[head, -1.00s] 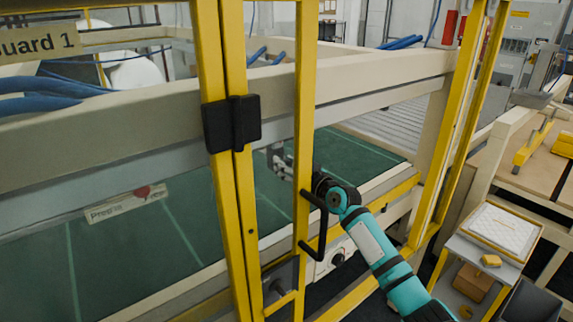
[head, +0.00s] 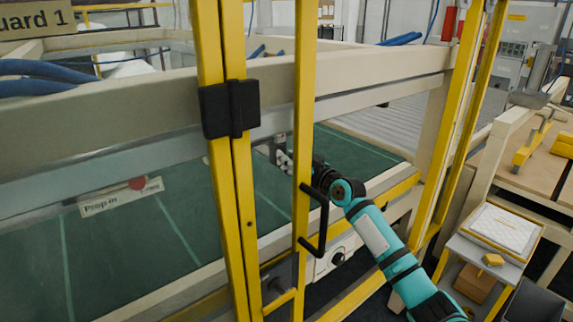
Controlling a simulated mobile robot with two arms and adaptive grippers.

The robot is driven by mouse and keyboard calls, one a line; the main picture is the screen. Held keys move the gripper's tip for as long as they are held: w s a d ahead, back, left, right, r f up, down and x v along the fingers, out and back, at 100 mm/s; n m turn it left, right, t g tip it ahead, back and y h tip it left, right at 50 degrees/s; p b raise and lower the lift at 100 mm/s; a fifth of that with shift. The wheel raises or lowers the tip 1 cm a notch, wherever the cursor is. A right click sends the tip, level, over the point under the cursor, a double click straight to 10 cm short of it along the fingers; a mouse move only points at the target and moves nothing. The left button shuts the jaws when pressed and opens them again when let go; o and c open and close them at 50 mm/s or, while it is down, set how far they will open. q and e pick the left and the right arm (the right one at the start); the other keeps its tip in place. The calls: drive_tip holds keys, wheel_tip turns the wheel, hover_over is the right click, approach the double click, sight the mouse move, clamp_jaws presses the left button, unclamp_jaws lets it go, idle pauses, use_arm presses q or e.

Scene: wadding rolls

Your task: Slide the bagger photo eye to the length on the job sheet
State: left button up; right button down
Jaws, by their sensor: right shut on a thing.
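My right gripper (head: 281,158) reaches past the yellow guard post over the green bed of the machine. It is shut on a small grey part (head: 277,149), which looks like the photo eye. The post and the gripper hide much of it. My right arm comes in from the lower right, past the black door handle. My left gripper is not in view. No job sheet or length scale can be read in this view.
Yellow guard posts (head: 305,120) with a black latch (head: 230,108) and black handle (head: 319,222) stand close to my arm. A cart (head: 470,248) holds a white quilted pad (head: 503,227) at right.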

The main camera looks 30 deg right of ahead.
drive_tip(key=c, duration=1.4)
unclamp_jaws()
drive_tip(key=shift+d, duration=0.15)
drive_tip(key=shift+c, duration=0.2)
drive_tip(key=o, duration=0.5)
drive_tip(key=shift+s+d, duration=0.1)
drive_tip(key=shift+d, duration=0.1)
drive_tip(key=shift+a, duration=0.1)
drive_tip(key=s, duration=0.8)
drive_tip(key=s+d, duration=0.1)
drive_tip(key=s, duration=0.3)
drive_tip(key=shift+f, duration=0.1)
